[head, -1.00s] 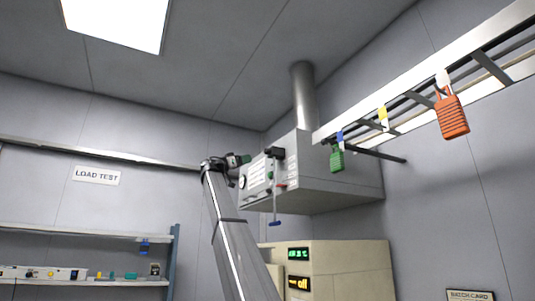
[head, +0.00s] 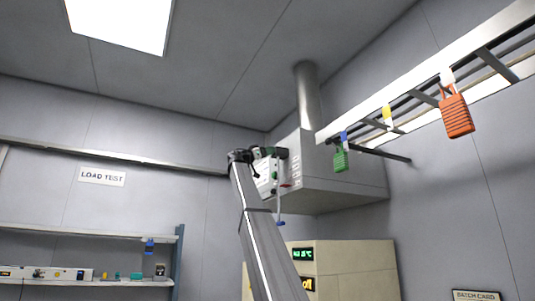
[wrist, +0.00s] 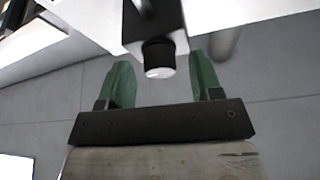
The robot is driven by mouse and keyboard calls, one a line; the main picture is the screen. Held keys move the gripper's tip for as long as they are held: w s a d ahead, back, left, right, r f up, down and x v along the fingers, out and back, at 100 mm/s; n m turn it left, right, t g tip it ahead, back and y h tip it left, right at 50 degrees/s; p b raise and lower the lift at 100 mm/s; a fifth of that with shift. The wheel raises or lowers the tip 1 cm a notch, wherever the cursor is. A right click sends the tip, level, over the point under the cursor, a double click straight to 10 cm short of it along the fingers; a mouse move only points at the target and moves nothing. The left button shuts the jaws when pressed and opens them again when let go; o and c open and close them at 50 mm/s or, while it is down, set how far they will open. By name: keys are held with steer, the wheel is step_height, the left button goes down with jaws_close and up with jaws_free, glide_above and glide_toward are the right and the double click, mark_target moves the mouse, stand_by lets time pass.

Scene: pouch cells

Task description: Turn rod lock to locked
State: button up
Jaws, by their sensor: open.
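The likely rod lock is a dark block with a black round knob (wrist: 158,55) whose end face is pale. In the wrist view it reaches down between the green fingers of my gripper (wrist: 159,66). The fingers are open, one on each side of the knob, with a gap on both sides. In the head view my gripper (head: 266,152) is at the dark block (head: 282,153) on the front of the grey hood box (head: 335,180). A thin rod with a blue end (head: 280,223) hangs below it. The lock's markings cannot be read.
Small green and red parts sit on the hood's front panel, partly behind my arm. A beige cabinet (head: 350,270) stands below. A shelf (head: 90,232) is at the left.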

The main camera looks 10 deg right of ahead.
steer(key=c, duration=0.9)
steer(key=shift+n, duration=0.4)
steer(key=n+t+y, duration=0.2)
steer(key=n, duration=0.5)
steer(key=n+t+y, duration=0.2)
steer(key=n+y, duration=0.1)
steer(key=n, duration=0.5)
steer(key=n+t+y, duration=0.2)
steer(key=n, duration=0.5)
steer(key=shift+s+d+r+t, duration=0.1)
steer(key=shift+s+r+t, duration=0.05)
steer(key=shift+s+t, duration=0.15)
steer(key=shift+n+y, duration=0.3)
steer(key=shift+n, duration=0.1)
